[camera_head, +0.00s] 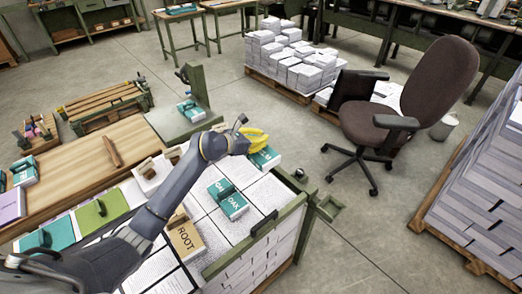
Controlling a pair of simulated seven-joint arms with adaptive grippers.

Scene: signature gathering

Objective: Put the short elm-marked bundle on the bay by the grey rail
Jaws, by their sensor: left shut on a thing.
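My left gripper (257,141), with yellow fingers, is over the far right part of the paper-stack top. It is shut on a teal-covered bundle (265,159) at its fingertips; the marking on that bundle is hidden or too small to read. I cannot tell whether the bundle touches the sheets below. A short dark grey rail piece (264,223) stands at the near right edge of the bays. No elm marking is readable. My right gripper is not in view.
A tan bundle marked ROOT (186,240) lies beside my left arm. A green bundle (101,212) and a teal one (60,231) lie at the left. A wooden bench (80,170) stands behind. An office chair (400,110) and paper pallets stand beyond clear floor.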

